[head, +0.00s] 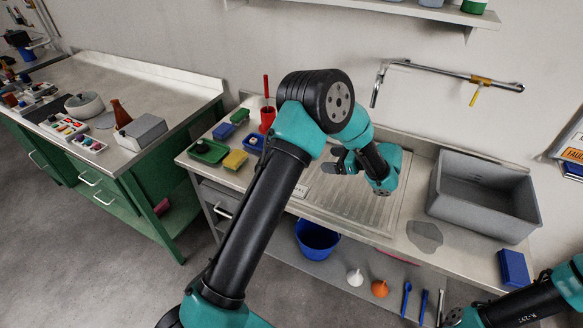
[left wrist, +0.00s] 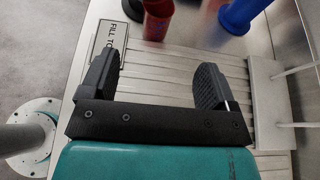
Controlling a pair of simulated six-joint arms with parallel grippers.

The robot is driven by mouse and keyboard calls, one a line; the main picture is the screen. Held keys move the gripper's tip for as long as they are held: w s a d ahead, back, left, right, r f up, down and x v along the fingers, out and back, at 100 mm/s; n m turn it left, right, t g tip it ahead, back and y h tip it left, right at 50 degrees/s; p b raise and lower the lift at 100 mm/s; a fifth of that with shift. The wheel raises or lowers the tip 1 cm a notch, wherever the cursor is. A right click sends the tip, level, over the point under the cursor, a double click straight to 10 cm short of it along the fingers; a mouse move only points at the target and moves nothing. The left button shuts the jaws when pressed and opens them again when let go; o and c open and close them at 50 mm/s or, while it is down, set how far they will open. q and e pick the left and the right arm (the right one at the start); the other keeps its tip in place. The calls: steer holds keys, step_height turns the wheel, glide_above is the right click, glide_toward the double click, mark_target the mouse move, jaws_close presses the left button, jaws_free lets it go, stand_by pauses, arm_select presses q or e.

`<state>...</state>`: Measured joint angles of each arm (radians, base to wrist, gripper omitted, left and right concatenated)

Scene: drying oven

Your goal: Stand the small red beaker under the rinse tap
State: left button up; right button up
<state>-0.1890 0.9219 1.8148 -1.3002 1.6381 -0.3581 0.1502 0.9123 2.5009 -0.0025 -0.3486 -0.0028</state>
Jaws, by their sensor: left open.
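In the left wrist view a red vessel (left wrist: 158,20), cut off by the top edge, stands beyond the fingers near the end of the ribbed drainboard. A red cup (head: 267,119) with a red stick above it shows in the head view, left of my arm; I cannot tell whether it is the same vessel. My left gripper (head: 342,160) is open and empty over the drainboard (head: 375,205); its two fingers spread apart in the wrist view (left wrist: 160,82). The wall tap (head: 430,72) has a downward spout (head: 376,92) and a yellow handle.
A blue vessel (left wrist: 240,14) stands near the red one. A label (head: 300,191) lies at the drainboard's left edge. A white pegged rack (left wrist: 275,100) is at right in the wrist view. A grey basin (head: 482,190) stands right; green tray (head: 208,151) and yellow sponge (head: 236,160) left.

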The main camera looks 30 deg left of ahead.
arm_select(q)
steer(key=x, duration=1.1)
steer(key=shift+a+f, duration=0.1)
steer(key=shift+x, duration=2.6)
steer(key=shift+s+f, duration=0.1)
steer(key=c, duration=1.1)
steer(key=shift+o, duration=0.2)
